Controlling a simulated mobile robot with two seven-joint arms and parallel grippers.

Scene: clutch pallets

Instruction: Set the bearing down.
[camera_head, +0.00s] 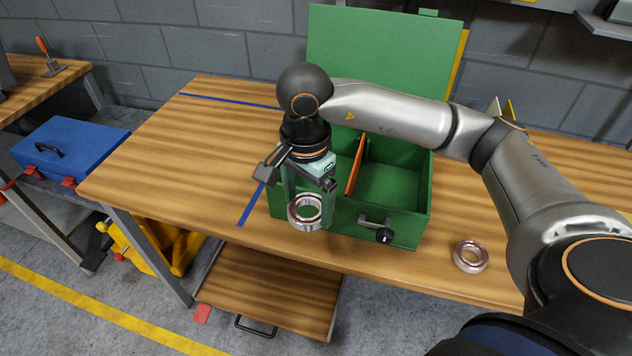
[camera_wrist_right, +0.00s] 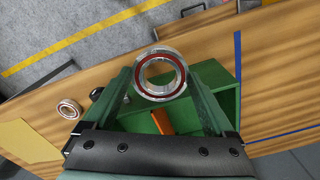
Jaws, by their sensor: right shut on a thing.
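My right gripper (camera_head: 305,200) points down and is shut on a silver bearing (camera_head: 306,226) with a reddish inner ring. It holds the bearing on edge in front of the left part of the open green box (camera_head: 408,228). In the right wrist view, this bearing (camera_wrist_right: 160,96) sits between the two fingertips, with the box behind it. I cannot tell its exact height. A second, similar bearing (camera_head: 468,266) lies flat on the wooden table (camera_head: 165,150), to the right of the box; it also shows in the right wrist view (camera_wrist_right: 61,112). My left gripper is not in view.
The box has a raised lid (camera_head: 385,50), an orange divider (camera_head: 356,165) and a front latch (camera_head: 376,229). Blue tape (camera_head: 250,206) marks the table, whose left side is clear. A lower wooden board (camera_head: 270,290) and a blue case (camera_head: 70,147) stand off the tabletop.

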